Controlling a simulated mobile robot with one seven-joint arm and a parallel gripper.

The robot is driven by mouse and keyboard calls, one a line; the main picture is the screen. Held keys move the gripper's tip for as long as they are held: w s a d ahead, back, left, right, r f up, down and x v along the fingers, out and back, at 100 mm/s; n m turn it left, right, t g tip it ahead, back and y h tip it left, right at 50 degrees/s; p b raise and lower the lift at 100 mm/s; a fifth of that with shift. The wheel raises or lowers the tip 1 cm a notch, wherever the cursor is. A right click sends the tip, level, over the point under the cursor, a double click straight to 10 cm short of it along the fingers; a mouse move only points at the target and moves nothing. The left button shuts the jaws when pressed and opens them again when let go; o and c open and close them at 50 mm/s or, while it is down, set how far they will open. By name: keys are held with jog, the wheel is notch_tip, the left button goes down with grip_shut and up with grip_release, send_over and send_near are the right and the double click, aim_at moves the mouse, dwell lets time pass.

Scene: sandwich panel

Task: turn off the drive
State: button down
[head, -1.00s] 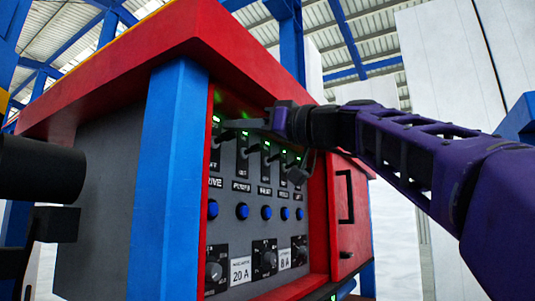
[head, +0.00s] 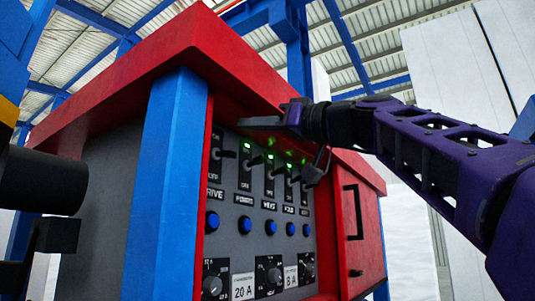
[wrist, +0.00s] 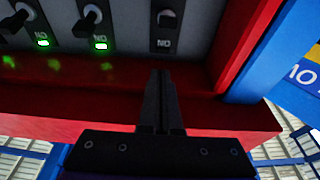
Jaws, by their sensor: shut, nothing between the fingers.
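The drive switch (head: 217,155) is the leftmost on the grey control panel, above the DRIVE label (head: 215,193).
The neighbouring switches (head: 246,160) have green lamps lit. Blue buttons (head: 244,224) and black dials (head: 268,272) sit below. A red overhanging hood (head: 235,70) is close above my gripper. A blue post (head: 170,185) stands at the left, and a red door with a handle (head: 352,212) at the right.

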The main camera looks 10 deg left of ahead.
jog(key=s+d+f+b, duration=0.3)
jog(key=d+f+b, duration=0.1)
jog(key=d+f, duration=0.1)
jog(key=shift+s+d, duration=0.15)
jog(key=shift+d, duration=0.5)
